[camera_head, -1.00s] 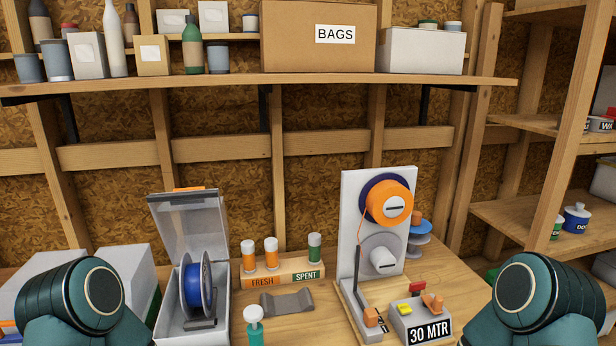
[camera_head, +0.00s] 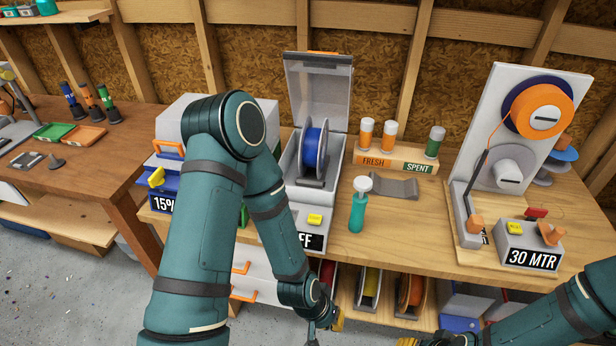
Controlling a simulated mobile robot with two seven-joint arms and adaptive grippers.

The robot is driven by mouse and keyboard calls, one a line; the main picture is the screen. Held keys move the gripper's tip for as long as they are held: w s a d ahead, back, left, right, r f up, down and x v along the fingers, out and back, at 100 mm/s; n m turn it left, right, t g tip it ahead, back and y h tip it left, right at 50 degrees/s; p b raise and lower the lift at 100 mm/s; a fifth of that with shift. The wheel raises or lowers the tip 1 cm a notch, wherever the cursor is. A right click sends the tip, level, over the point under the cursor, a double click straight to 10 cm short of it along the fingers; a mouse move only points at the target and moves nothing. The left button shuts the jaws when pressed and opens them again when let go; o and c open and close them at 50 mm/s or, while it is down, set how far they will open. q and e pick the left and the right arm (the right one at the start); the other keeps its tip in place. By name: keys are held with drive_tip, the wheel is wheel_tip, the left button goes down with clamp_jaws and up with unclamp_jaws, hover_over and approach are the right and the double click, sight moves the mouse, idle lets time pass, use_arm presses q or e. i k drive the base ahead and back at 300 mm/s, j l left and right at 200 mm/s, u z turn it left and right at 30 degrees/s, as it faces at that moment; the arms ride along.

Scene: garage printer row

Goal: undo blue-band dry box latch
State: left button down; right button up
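The blue-band dry box (camera_head: 163,187) stands on the left end of the bench, with a "15%" label and a yellow block on its front. An orange latch piece (camera_head: 168,148) shows at its upper front edge; whether it is fastened is too small to tell. My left arm hides the box's right part. My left gripper (camera_head: 326,325) hangs low in front of the bench, at the bottom edge, well to the right of and below the box. Its fingers are partly cut off. My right gripper (camera_head: 408,342) barely shows at the bottom edge.
An open dry box (camera_head: 292,193) with a blue spool (camera_head: 314,147) stands right of my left arm. A green bottle (camera_head: 357,212), a FRESH/SPENT rack (camera_head: 395,156) and a winder (camera_head: 485,165) stand further right. A wooden table (camera_head: 95,165) is at left.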

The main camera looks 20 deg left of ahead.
sight(157, 179)
drive_tip(key=u, duration=1.85)
